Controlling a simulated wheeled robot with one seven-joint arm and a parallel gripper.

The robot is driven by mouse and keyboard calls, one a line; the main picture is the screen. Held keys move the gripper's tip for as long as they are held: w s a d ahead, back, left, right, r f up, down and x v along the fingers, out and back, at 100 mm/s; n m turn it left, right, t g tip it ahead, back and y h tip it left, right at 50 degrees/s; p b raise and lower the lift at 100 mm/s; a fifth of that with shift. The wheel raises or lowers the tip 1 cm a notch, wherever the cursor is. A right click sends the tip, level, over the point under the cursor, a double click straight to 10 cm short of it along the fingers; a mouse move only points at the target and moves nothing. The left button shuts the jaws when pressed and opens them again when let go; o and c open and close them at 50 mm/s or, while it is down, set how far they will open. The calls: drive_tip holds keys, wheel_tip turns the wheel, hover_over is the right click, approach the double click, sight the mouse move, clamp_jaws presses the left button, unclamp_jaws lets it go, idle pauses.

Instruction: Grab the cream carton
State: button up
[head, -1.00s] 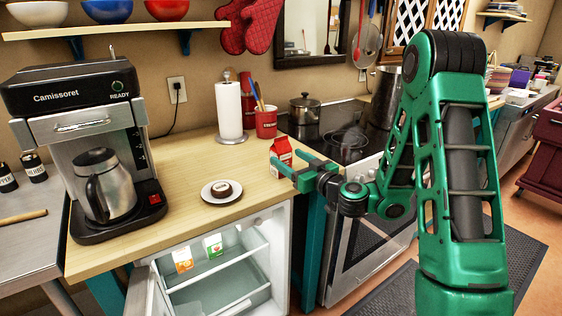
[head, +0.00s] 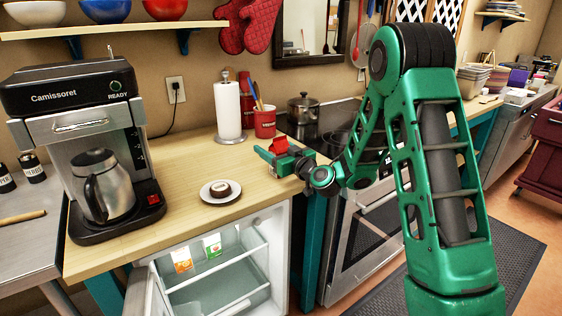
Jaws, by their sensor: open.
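A red and white carton stands on the wooden counter near its right edge in the head view. Only its red top (head: 279,144) shows clearly, because my gripper covers most of its body. An orange-marked carton (head: 182,261) and a green-marked carton (head: 212,246) stand inside the open fridge below the counter. The labels are too small to read, so I cannot tell which is cream. My gripper (head: 270,158) is open, right at the red carton in the picture. I cannot tell whether the carton is between its fingers or behind them.
A white plate (head: 207,197) with a small brown cake (head: 221,188) lies left of my gripper. A paper towel roll (head: 229,112) and a red mug (head: 265,123) stand behind. The coffee maker (head: 84,130) is at left. The stove (head: 318,140) adjoins the counter's right side.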

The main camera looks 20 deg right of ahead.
drive_tip(key=c, duration=1.3)
drive_tip(key=shift+c, duration=0.2)
